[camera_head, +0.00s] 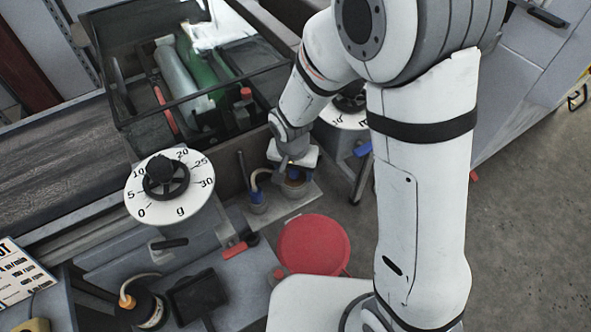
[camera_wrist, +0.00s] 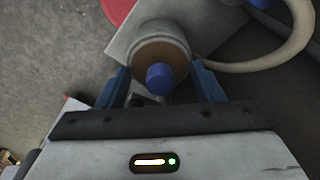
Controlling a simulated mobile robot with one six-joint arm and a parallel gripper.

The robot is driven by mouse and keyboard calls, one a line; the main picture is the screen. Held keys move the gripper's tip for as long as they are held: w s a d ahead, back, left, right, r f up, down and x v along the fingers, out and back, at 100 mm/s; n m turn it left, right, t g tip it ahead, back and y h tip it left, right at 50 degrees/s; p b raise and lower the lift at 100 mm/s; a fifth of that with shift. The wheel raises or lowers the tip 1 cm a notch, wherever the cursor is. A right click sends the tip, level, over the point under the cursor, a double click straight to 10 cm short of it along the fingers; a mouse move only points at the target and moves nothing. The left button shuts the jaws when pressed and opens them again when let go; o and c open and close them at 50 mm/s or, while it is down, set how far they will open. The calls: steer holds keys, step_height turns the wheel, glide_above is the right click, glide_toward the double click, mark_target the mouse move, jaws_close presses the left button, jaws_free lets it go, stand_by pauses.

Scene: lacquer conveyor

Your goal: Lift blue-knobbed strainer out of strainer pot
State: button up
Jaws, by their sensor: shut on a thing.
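The blue-knobbed strainer shows its round blue knob (camera_wrist: 159,78) in the wrist view, in front of a brown round face. The strainer pot (camera_wrist: 162,28) is a pale grey cylinder around that brown face. In the head view the pot (camera_head: 294,191) stands on a light plate, partly under my gripper (camera_head: 293,171). My gripper (camera_wrist: 160,72) has its two blue fingers on either side of the knob and is shut on the strainer. The exact contact is hard to see. The strainer appears to be at the pot's mouth; whether it is raised I cannot tell.
A red round seat (camera_head: 313,244) is in front. Floor is clear at right.

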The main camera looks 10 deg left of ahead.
steer(key=c, duration=0.5)
steer(key=shift+o, duration=0.2)
steer(key=shift+r+p, duration=2.35)
steer(key=shift+r, duration=1.4)
steer(key=shift+a+r+p, duration=0.1)
steer(key=shift+r+p, duration=0.7)
steer(key=shift+r, duration=0.75)
steer(key=shift+w+r, duration=0.1)
steer(key=shift+r, duration=0.05)
